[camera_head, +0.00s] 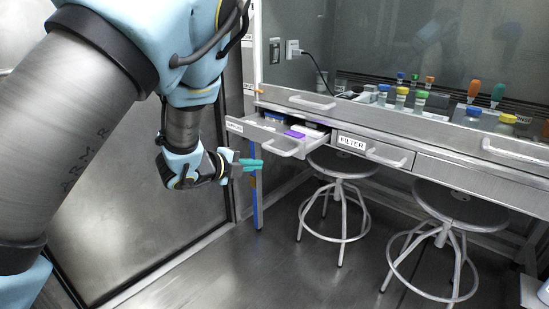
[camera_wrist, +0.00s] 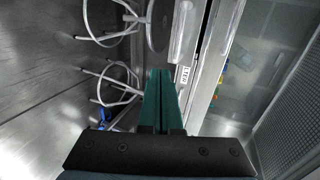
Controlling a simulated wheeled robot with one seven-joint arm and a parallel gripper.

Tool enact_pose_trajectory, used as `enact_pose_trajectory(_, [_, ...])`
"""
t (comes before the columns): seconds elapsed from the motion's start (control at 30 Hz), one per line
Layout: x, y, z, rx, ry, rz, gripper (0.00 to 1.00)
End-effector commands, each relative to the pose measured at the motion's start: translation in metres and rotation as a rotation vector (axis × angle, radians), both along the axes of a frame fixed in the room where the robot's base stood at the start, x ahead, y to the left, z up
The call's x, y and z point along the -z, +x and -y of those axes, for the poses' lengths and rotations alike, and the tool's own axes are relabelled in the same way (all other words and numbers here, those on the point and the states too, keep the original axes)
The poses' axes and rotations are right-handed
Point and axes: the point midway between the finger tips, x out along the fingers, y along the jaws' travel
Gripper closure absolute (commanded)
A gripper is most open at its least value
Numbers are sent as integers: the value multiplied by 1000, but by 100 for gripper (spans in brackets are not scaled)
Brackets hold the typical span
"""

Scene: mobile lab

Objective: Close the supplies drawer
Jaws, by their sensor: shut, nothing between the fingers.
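The supplies drawer (camera_head: 250,134) stands pulled open at the left end of the bench in the head view, with a bar handle (camera_head: 281,151) on its front. A purple item and pale boxes lie inside it. My gripper (camera_head: 258,164), with green fingers, is shut and empty. In the head view it appears just below and left of the drawer handle; whether it touches the drawer cannot be told. The shut green fingers also show in the wrist view (camera_wrist: 165,88). I cannot clearly make out the supplies drawer in the wrist view.
The filter drawer (camera_head: 370,151) beside it is shut; its label shows in the wrist view (camera_wrist: 185,76). Two round stools (camera_head: 342,165) (camera_head: 455,205) stand under the bench. Bottles with coloured caps stand on the bench top (camera_head: 300,101). The floor (camera_head: 245,270) in front is clear.

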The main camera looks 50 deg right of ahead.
Motion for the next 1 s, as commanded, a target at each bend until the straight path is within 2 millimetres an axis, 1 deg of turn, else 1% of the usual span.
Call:
enact_pose_trajectory(0.03, [5,-1,11,4,2,2,100])
enact_pose_trajectory(0.1, [10,-2,25,4,1,2,100])
enact_pose_trajectory(0.23, [20,-3,47,2,1,0,100])
enact_pose_trajectory(0.3, [14,-3,59,2,0,1,100])
enact_pose_trajectory(0.43, [12,-4,74,1,0,1,100])
enact_pose_trajectory(0.6, [11,-4,83,-1,0,-2,100])
enact_pose_trajectory(1.0, [11,-4,85,-2,0,-1,100])
